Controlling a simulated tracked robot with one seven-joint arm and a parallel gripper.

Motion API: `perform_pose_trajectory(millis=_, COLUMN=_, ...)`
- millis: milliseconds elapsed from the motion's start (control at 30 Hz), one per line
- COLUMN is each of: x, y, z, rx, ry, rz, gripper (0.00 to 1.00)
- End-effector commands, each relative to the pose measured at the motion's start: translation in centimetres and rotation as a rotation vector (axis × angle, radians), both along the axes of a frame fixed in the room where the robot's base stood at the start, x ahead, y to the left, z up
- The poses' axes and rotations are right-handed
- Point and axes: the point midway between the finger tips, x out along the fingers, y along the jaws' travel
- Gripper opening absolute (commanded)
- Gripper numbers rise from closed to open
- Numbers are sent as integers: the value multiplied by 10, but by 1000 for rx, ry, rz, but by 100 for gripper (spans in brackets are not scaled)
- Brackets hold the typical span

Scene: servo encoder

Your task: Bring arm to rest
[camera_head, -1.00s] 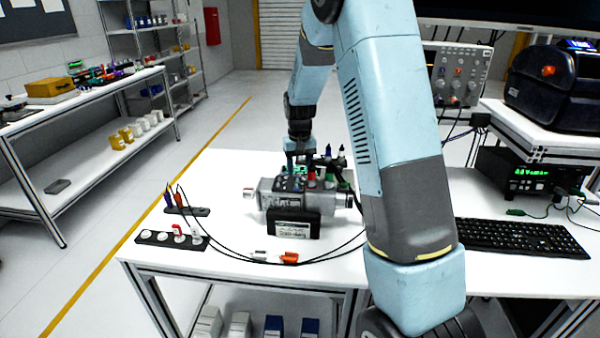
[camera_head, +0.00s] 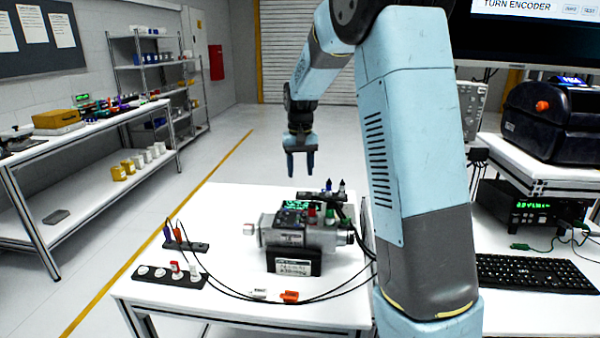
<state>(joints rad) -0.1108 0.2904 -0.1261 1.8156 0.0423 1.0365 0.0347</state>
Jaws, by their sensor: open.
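My gripper (camera_head: 300,166) hangs from my light-blue arm above the back of the white table (camera_head: 225,200). Its two fingers point down, apart, with nothing between them. Below and in front of it stands the grey servo motor unit (camera_head: 305,236), lying on its side on a black block (camera_head: 294,262). Red and green connectors show on top of the motor. My gripper is clear of the motor and its connectors.
A black strip with white round parts (camera_head: 170,275) lies at the table's front left. Black cables with white and orange connectors (camera_head: 289,296) curve across the front. A keyboard (camera_head: 530,272) and a power supply (camera_head: 525,212) stand at right. A monitor (camera_head: 535,35) reads "TURN ENCODER".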

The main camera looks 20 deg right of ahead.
Motion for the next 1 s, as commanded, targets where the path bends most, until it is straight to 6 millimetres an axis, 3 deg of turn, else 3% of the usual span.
perform_pose_trajectory(millis=233, x=-2, y=0, z=2, rx=1, ry=-4, rz=0, gripper=52)
perform_pose_trajectory(millis=367, x=-15, y=-1, z=15, rx=5, ry=-23, rz=2, gripper=52)
perform_pose_trajectory(millis=700, x=-78, y=-4, z=65, rx=21, ry=-114, rz=12, gripper=52)
perform_pose_trajectory(millis=1000, x=-140, y=-5, z=97, rx=26, ry=-195, rz=23, gripper=52)
